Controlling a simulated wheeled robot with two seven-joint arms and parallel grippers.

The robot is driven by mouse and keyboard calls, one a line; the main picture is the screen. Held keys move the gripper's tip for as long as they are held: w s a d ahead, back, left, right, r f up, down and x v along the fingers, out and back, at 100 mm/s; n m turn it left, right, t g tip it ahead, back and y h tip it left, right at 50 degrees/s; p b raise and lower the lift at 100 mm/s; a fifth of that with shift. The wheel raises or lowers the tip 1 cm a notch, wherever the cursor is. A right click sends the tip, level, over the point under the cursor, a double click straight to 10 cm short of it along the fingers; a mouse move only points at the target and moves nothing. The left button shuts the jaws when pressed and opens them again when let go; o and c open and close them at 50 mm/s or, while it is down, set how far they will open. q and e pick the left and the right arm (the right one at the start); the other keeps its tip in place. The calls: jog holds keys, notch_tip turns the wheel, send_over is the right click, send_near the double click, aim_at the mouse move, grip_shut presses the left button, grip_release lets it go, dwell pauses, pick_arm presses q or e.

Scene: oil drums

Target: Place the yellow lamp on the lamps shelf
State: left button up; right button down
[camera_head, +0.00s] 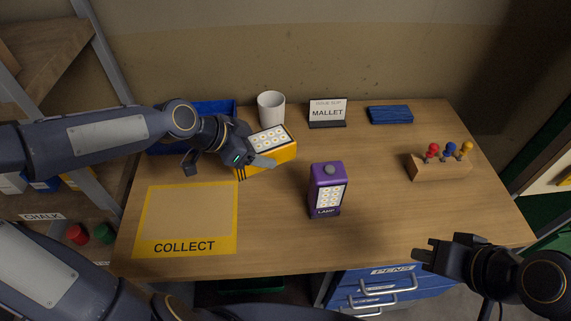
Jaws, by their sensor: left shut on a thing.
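The yellow lamp (283,154) lies on its side at the back of the table, with its panel of round white lights facing up. My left gripper (243,163) is shut on the lamp's left end, and the hand hides part of that end. I cannot tell if the lamp touches the table. My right gripper (424,252) is over the table's front right edge, empty, with its fingers apart. A shelf unit (83,176) stands at the left, with a CHALK label on one board. No lamps label is readable.
A purple lamp (327,190) stands upright mid-table. A COLLECT mat (187,248) lies at front left. A blue tray (215,107), white mug (271,108), MALLET sign (327,113), blue block (390,114) and wooden peg block (440,167) line the back and right. Drawers (392,286) are below.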

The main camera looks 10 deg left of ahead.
pick_arm(q)
jog(key=x, duration=0.2)
jog(key=w+x, duration=0.1)
jog(key=x, duration=0.5)
jog(key=shift+w+a, duration=0.25)
jog(key=shift+w, duration=0.25)
jog(key=shift+x, duration=0.8)
notch_tip(320, 180, down, 3)
jog(key=shift+w+a+f, duration=0.15)
jog(key=shift+f, duration=0.05)
jog(key=shift+b, duration=0.3)
jog(key=shift+f, duration=0.2)
jog(key=o, duration=1.2)
